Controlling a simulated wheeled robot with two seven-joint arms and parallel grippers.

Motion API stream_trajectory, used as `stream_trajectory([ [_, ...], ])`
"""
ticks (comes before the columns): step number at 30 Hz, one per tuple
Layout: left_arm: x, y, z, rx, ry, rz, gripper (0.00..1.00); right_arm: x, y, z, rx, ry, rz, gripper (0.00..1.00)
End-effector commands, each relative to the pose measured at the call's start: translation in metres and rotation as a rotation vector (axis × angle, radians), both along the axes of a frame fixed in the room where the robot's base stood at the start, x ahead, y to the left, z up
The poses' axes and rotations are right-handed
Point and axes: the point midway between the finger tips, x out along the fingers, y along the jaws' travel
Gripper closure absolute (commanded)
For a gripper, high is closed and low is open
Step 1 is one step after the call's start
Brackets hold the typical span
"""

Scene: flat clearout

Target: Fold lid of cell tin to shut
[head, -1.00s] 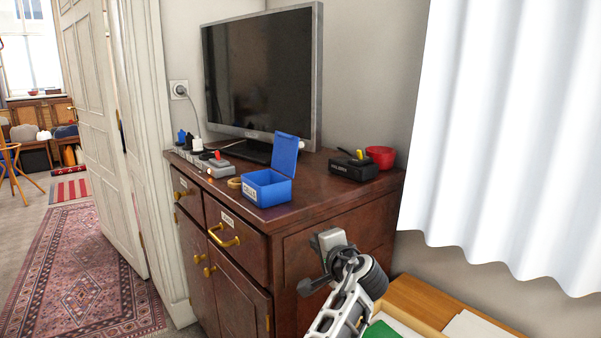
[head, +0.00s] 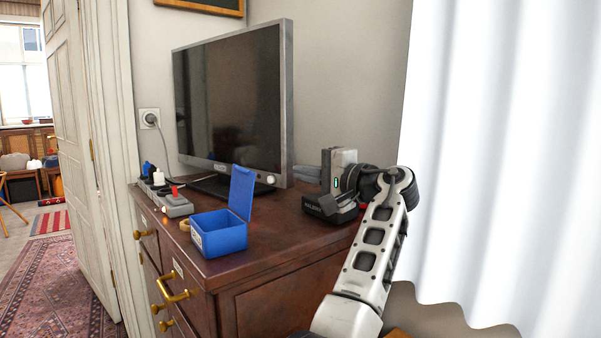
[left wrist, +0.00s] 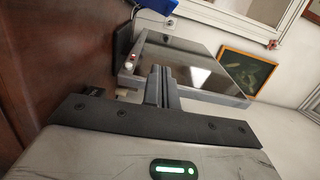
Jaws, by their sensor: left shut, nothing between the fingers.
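The blue cell tin (head: 220,240) stands on the dark wooden cabinet, with its lid (head: 242,190) standing up, hinged on the right side. A pale label is on its front. My left gripper (head: 301,173) is to the right of the lid, apart from it and at about its height in the picture, with fingers pointing left. It is shut and empty. In the left wrist view its fingers (left wrist: 160,87) are together, and a blue piece that looks like the tin (left wrist: 160,5) shows at the top edge. My right gripper is not in view.
A monitor (head: 232,100) stands behind the tin. A power strip (head: 176,205) with plugs lies left of it, beside a tape roll (head: 185,226). A black charger (head: 325,208) is below my left gripper. The cabinet top (head: 270,235) right of the tin is clear.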

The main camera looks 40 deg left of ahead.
Motion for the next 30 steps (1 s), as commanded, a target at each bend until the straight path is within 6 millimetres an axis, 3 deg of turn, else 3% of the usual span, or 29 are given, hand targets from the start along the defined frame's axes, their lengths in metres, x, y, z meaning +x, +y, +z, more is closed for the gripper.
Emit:
stream_trajectory([
  [11, 0.008, 0.083, 0.001, 0.000, 0.000, 0.003, 1.00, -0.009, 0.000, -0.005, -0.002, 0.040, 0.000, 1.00],
  [21, -0.024, 0.092, -0.002, 0.000, -0.002, -0.002, 1.00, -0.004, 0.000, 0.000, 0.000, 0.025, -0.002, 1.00],
  [30, -0.029, 0.094, -0.002, 0.000, 0.000, -0.001, 1.00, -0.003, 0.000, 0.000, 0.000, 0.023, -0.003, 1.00],
])
